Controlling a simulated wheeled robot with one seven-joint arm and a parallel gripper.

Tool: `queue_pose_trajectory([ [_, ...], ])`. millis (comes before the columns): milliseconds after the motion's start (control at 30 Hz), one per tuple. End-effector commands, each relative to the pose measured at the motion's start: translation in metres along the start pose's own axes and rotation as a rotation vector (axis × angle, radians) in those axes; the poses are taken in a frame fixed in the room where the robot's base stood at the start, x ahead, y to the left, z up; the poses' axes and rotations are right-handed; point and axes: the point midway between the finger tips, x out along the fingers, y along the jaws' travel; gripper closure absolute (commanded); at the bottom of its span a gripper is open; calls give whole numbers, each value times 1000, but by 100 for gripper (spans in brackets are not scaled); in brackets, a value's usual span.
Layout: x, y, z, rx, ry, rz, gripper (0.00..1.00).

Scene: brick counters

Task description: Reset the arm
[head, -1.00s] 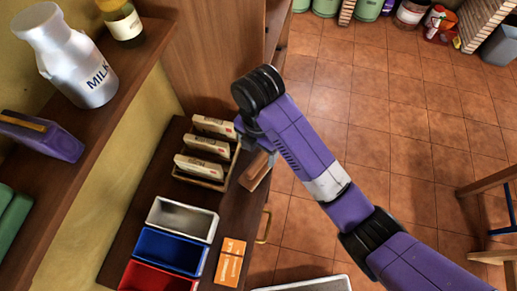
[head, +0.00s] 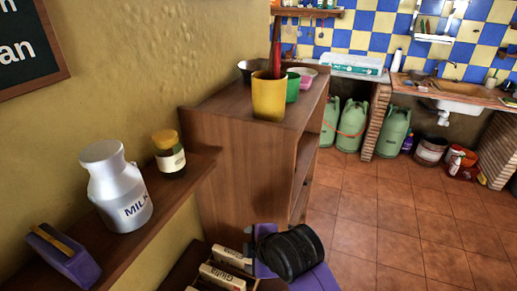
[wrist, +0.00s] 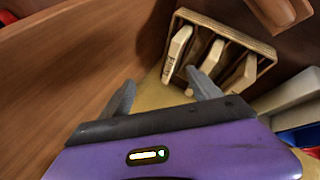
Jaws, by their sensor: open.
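My gripper (wrist: 162,86) is in the wrist view, its two grey fingers apart with nothing between them. Just beyond the fingers is a wooden rack (wrist: 263,47) with upright packets (wrist: 178,53) in it. The fingers look close to the rack's near side; I cannot tell whether they touch it. In the head view my purple and black arm (head: 292,252) shows at the bottom, beside the packets (head: 222,277). The fingers themselves are not clear there.
A wooden cabinet (head: 232,165) stands beyond my arm, with a yellow cup (head: 268,97) on top. A shelf at left holds a milk can (head: 115,190), a jar (head: 168,155) and a purple object (head: 62,257). Tiled floor (head: 375,225) at right is free.

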Motion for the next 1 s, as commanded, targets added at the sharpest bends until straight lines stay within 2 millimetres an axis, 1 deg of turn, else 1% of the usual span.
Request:
queue_pose_trajectory([
  [33, 0, 0, -7, 103, 46, 70, 28],
  [100, -6, 4, -13, 258, 112, 176, 28],
  [200, -18, 5, -14, 460, 202, 302, 28],
  [333, -39, -4, -5, 690, 302, 437, 28],
  [467, -64, -22, 10, 883, 385, 551, 28],
  [567, -85, -40, 26, 1010, 435, 631, 28],
  [700, -117, -71, 49, 1153, 495, 730, 28],
  [867, -156, -111, 73, 1273, 539, 826, 28],
  [1000, -191, -147, 91, 1338, 560, 892, 28],
])
